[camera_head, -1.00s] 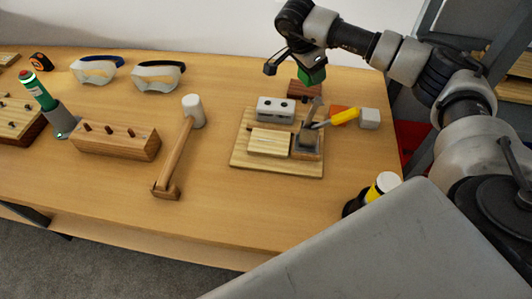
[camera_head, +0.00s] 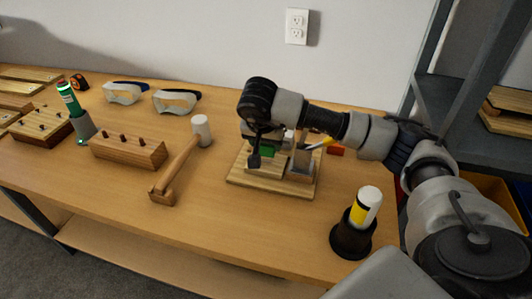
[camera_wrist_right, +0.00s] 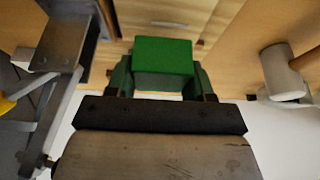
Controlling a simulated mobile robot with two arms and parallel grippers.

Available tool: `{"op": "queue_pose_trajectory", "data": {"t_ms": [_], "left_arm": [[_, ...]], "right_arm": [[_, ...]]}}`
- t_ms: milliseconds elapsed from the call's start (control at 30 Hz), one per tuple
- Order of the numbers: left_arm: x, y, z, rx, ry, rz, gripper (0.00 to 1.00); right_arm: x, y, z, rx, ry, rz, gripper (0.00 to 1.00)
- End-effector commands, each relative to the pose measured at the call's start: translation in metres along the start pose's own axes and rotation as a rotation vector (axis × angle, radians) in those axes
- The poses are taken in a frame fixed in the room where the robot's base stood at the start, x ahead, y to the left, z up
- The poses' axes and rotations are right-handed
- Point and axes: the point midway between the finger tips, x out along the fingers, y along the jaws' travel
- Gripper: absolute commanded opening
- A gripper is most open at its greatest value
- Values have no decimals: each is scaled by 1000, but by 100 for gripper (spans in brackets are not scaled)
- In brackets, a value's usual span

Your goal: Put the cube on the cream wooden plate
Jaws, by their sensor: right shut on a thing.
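The green cube (camera_head: 267,152) is held in my right gripper (camera_head: 263,156), which is shut on it. In the right wrist view the cube (camera_wrist_right: 163,57) sits between the two fingers. In the head view the gripper and cube are over the wooden base board (camera_head: 240,180), where the cream wooden plate lies, largely hidden by the gripper. In the wrist view pale wood (camera_wrist_right: 190,18) shows beyond the cube. I cannot tell whether the cube touches the plate. My left gripper is not in view.
A metal tool post (camera_head: 300,168) with a yellow-handled tool (camera_head: 318,143) stands right of the gripper. A mallet (camera_head: 178,165) and a pegged wooden block (camera_head: 128,150) lie to the left. A black holder with a white-and-yellow bottle (camera_head: 362,210) stands at front right.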

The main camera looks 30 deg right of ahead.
Motion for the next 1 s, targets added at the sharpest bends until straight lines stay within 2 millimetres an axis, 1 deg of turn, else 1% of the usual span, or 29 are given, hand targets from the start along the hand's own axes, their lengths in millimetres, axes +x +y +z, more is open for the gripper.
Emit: {"op": "queue_pose_trajectory", "data": {"t_ms": [200,300,533,667,700,767,800,833,1000], "left_arm": [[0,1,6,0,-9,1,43],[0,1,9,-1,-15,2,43],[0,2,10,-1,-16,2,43],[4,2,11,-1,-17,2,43],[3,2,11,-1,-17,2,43],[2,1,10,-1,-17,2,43],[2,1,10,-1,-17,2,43],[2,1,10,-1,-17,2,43],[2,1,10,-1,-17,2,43]], "right_arm": [[25,0,11,-1,-3,3,29],[34,0,15,0,-1,1,29],[34,0,14,1,0,0,29],[39,0,16,1,0,1,29],[37,0,16,1,0,1,59],[37,0,15,1,0,1,68],[37,0,16,1,0,1,74],[37,0,16,1,0,1,78],[37,0,15,1,0,1,78]]}}
